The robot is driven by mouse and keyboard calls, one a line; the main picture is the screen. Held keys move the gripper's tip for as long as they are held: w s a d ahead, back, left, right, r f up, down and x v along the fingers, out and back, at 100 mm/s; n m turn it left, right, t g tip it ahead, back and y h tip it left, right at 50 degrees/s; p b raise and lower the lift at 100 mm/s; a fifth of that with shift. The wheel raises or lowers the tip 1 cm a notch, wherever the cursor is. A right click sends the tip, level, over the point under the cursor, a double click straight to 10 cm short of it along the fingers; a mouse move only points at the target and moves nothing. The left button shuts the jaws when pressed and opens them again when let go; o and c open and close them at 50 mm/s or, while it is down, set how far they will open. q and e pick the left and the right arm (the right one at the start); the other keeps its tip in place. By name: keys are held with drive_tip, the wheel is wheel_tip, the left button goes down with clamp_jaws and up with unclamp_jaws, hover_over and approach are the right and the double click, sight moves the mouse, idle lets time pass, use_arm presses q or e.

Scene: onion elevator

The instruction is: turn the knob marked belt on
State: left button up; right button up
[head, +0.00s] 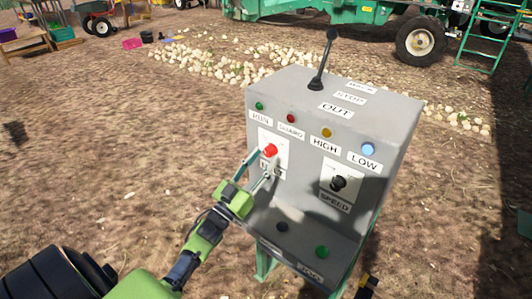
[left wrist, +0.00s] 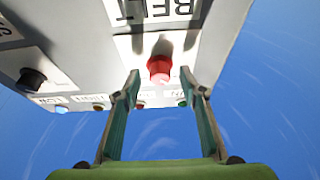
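The grey control box (head: 390,125) stands in front of me. Its red belt knob (head: 270,150) is on a white plate at the left of the front face, with a partly hidden label below. The left wrist view shows the red knob (left wrist: 160,68) and its BELT label (left wrist: 157,10) upside down. My left gripper (head: 258,168) is at the plate, fingers spread. In the left wrist view its open fingertips (left wrist: 160,80) are on either side of the knob, with gaps. Contact is not visible. A small dark and yellow piece (head: 367,287) at the bottom edge may belong to my right gripper.
A black lever (head: 323,62) rises from the box top. A black speed knob (head: 338,183), coloured lamps, a dark button (head: 282,227) and a green button (head: 322,251) are close by. Pale onions (head: 215,62) and green machinery (head: 330,12) lie behind.

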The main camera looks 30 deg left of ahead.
use_arm(q)
drive_tip(key=shift+w+r, duration=0.3)
drive_tip(key=shift+w, duration=0.2)
drive_tip(key=shift+w+d, duration=0.1)
drive_tip(key=shift+w, duration=0.25)
use_arm(e)
drive_tip(key=shift+w+r, duration=0.25)
use_arm(q)
drive_tip(key=shift+c, duration=0.3)
use_arm(e)
drive_tip(key=shift+s, duration=0.1)
use_arm(q)
clamp_jaws()
use_arm(e)
drive_tip(key=shift+s, duration=0.2)
